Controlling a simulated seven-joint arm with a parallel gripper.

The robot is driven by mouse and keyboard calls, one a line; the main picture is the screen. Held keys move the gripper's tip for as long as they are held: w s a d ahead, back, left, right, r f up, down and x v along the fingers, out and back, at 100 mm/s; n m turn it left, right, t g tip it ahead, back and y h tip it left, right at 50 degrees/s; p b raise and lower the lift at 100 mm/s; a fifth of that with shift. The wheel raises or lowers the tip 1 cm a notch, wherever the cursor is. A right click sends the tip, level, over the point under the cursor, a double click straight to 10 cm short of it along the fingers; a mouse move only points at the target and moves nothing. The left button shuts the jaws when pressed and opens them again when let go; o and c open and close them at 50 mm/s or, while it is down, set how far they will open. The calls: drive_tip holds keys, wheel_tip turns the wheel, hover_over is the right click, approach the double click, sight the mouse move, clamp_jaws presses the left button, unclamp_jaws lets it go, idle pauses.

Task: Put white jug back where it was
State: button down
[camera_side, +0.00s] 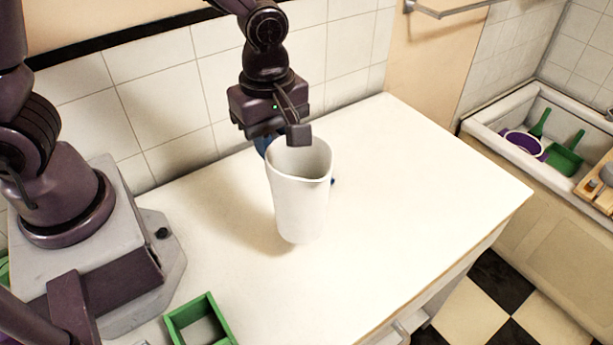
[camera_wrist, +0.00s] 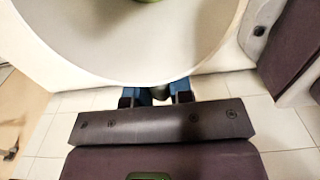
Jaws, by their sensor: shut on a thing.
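The white jug (camera_side: 300,200) is upright over the middle of the white counter, with its open top facing up. I cannot tell whether its base touches the counter. My gripper (camera_side: 265,145) is behind the jug's upper left side, shut on it. The jug hides most of the fingers in the side view. In the wrist view, the jug's pale rim (camera_wrist: 150,80) fills the upper middle, and the blue fingertips of my gripper (camera_wrist: 156,95) meet just below it. The jug's handle is not clearly visible.
The white counter (camera_side: 420,180) is clear to the right of the jug. A green open box (camera_side: 200,322) stands at the front left. A tiled wall (camera_side: 170,100) runs behind. A basin (camera_side: 505,125) at the far right holds green and purple items.

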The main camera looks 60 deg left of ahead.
drive_tip(key=w+f, duration=0.2)
drive_tip(key=w+d+f, duration=0.1)
drive_tip(key=w+f, duration=0.1)
drive_tip(key=f, duration=0.1)
drive_tip(key=shift+w+d+f, duration=0.1)
drive_tip(key=shift+w+f, duration=0.15)
drive_tip(key=shift+f, duration=0.05)
drive_tip(key=shift+w+f, duration=0.15)
drive_tip(key=shift+f, duration=1.65)
drive_tip(key=c, duration=1)
unclamp_jaws()
wheel_tip(320, 180, up, 21)
drive_tip(key=m+t, duration=0.3)
drive_tip(key=m, duration=0.5)
hover_over(304, 162)
drive_tip(key=s+a, duration=0.3)
drive_tip(key=a, duration=0.5)
drive_tip(key=s+a+r+m+t, duration=0.1)
drive_tip(key=s+m, duration=0.2)
drive_tip(key=s+a+r+m, duration=0.1)
drive_tip(key=s+a+m, duration=0.1)
drive_tip(key=m, duration=0.1)
drive_tip(key=s+a+r+m+t, duration=0.1)
drive_tip(key=s+r+m, duration=0.1)
drive_tip(key=s+m, duration=0.1)
drive_tip(key=shift+s+a+m+t, duration=0.15)
drive_tip(key=shift+s+m+t, duration=0.2)
drive_tip(key=shift+m, duration=0.15)
